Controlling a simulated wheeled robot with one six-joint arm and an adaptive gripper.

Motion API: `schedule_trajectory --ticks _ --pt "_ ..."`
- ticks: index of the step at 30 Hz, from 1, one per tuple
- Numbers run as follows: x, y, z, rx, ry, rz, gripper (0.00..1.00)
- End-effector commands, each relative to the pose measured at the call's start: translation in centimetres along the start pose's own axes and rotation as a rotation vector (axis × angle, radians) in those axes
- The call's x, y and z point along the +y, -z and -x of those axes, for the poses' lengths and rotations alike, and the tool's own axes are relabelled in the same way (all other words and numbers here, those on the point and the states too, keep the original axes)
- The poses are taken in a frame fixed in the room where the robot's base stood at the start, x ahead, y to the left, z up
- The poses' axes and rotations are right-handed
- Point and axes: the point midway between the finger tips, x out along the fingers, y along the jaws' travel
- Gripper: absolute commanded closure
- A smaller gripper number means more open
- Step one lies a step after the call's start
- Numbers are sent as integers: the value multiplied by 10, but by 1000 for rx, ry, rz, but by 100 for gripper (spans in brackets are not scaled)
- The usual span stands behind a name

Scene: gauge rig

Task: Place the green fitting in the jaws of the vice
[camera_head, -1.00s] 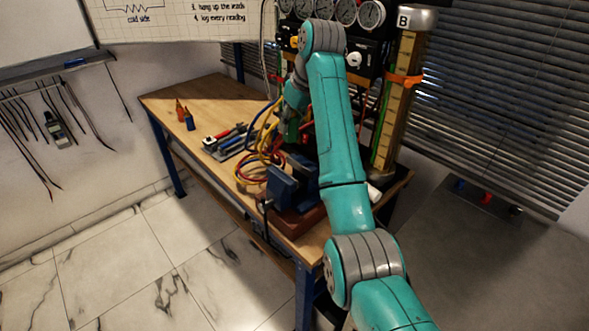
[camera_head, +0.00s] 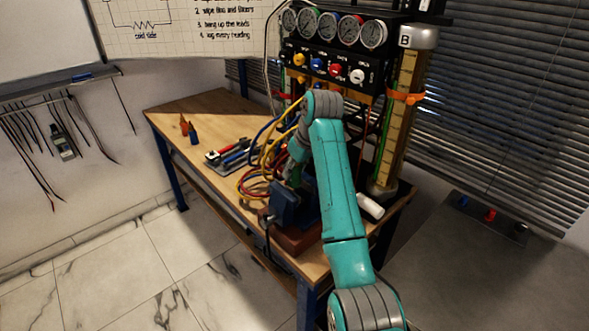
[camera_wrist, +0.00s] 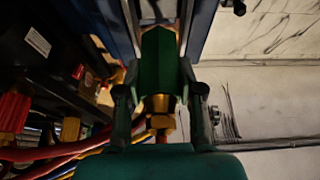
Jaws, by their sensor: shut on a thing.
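The green fitting (camera_wrist: 158,62) is in the wrist view, with a brass nut (camera_wrist: 160,112) at its end nearer my wrist. My gripper (camera_wrist: 160,97) is shut on it, one finger on each side. The far end of the fitting reaches between the blue jaws of the vice (camera_wrist: 202,28). I cannot tell whether it touches them or how deep it sits. In the head view the blue vice (camera_head: 284,207) stands on a reddish-brown base at the bench's front. There my arm partly hides the vice, and the fitting cannot be made out clearly.
Red, yellow and blue hoses (camera_head: 252,182) lie close left of the vice. The gauge panel (camera_head: 333,62) stands behind, with a column marked B (camera_head: 402,115) at right. Tools (camera_head: 232,150) lie farther left. A white cylinder (camera_head: 370,206) lies right of my arm. The bench's far left is mostly clear.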

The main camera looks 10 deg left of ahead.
Motion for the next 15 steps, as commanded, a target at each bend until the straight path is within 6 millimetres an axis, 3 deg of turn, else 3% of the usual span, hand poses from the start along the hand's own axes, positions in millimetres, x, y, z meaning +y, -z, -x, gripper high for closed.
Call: schedule_trajectory --ticks 15 --pt "0 -4 -10 0 0 0 100"
